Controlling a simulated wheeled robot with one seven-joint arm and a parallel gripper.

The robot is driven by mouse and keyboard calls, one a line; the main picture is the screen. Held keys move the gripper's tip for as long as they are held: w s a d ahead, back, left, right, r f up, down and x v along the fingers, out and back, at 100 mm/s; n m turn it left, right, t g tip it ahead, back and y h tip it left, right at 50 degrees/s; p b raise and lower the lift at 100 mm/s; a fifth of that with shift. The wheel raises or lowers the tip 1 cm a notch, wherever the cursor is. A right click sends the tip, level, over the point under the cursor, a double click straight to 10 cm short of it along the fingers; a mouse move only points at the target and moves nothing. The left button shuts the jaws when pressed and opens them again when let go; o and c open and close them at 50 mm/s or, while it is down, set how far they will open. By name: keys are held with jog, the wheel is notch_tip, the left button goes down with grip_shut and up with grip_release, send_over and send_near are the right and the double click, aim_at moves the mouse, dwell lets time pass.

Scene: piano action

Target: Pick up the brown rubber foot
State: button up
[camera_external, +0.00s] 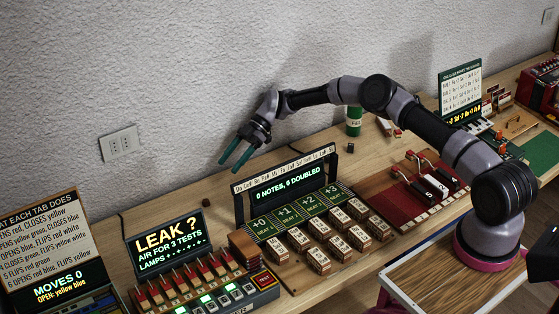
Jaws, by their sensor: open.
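A small dark brown lump (207,203), which looks like the brown rubber foot, lies on the wooden bench near the wall, behind the "LEAK ?" device. My gripper (229,168) has green fingers that are spread apart with nothing between them. It hangs in the air in front of the wall, above and to the right of the brown lump in the picture, clear of it. The lump is small and its exact shape is hard to tell.
The "LEAK ?" device (170,236) stands just in front of the lump. The "0 NOTES, 0 DOUBLED" display (283,187) with several wooden blocks stands to the right. A green can (353,120) and a small dark cube (350,148) stand farther right. Bench around the lump is bare.

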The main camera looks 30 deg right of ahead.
aim_at(208, 200)
notch_tip(208, 200, down, 2)
jog(key=shift+w+d+f, duration=0.1)
jog(key=shift+f, duration=0.4)
jog(key=x, duration=1)
jog(key=shift+a, duration=0.35)
grip_shut()
